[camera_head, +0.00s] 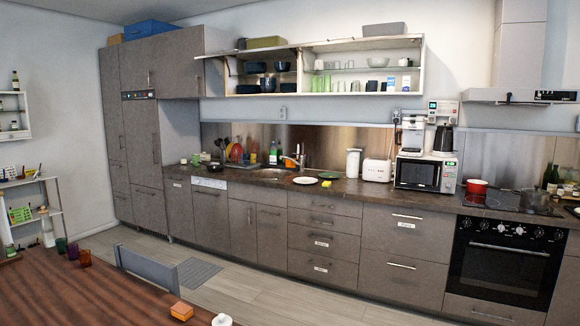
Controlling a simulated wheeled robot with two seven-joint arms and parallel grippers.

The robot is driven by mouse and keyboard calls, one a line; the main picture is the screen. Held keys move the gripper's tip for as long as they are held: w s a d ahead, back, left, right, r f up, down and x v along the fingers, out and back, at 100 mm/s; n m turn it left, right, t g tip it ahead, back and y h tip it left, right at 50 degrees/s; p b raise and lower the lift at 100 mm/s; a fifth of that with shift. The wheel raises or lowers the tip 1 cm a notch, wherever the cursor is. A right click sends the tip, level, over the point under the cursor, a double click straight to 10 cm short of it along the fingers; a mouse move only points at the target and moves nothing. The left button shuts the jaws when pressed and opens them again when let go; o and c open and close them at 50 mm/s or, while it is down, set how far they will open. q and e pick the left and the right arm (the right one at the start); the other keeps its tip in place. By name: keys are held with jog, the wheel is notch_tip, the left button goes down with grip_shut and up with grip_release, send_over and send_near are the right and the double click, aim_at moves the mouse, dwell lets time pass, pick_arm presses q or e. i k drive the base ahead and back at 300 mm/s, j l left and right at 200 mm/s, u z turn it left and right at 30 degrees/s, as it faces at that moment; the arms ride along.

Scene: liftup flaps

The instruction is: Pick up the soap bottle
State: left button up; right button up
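Two upright bottles stand on the counter by the sink (270,174): a green bottle (273,155) and a slim bottle (281,154) close to its right. They are small and far off, and I cannot tell which of them, if either, is the soap bottle. An orange item (291,163) is beside the tap, too small to make out. Neither of my grippers shows in the head view.
A wooden table (90,295) with cups and an orange block (181,310) is at the front left. A chair (150,268) stands at its far side. Open floor (240,285) lies before the cabinets. The upper cabinet (362,75) is open.

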aim_at(273, 158)
jog(key=i+l+z, duration=0.25)
jog(key=i+l, duration=0.2)
jog(key=i+l+z, duration=0.25)
jog(key=i+l, duration=0.15)
jog(key=i+l+z, duration=0.25)
jog(key=i, duration=0.3)
jog(key=i+u, duration=0.15)
jog(key=i, duration=0.4)
jog(key=i+l+u, duration=0.2)
jog(key=i, duration=0.3)
jog(key=i+l+u, duration=0.15)
jog(key=i, duration=0.35)
jog(key=i+j+u, duration=0.15)
jog(key=i+u, duration=0.2)
jog(key=u, duration=0.15)
jog(key=i+u, duration=0.35)
jog(key=u, duration=0.15)
jog(key=i+l+u, duration=0.1)
jog(key=i+u, duration=0.25)
jog(key=u, duration=0.15)
jog(key=i+j+u, duration=0.1)
jog(key=i, duration=1.15)
jog(key=i+z, duration=0.45)
jog(key=i+j+z, duration=0.25)
jog(key=z, duration=0.15)
jog(key=i+j+z, duration=0.25)
jog(key=z, duration=0.2)
jog(key=i+j+z, duration=0.5)
jog(key=j+z, duration=0.35)
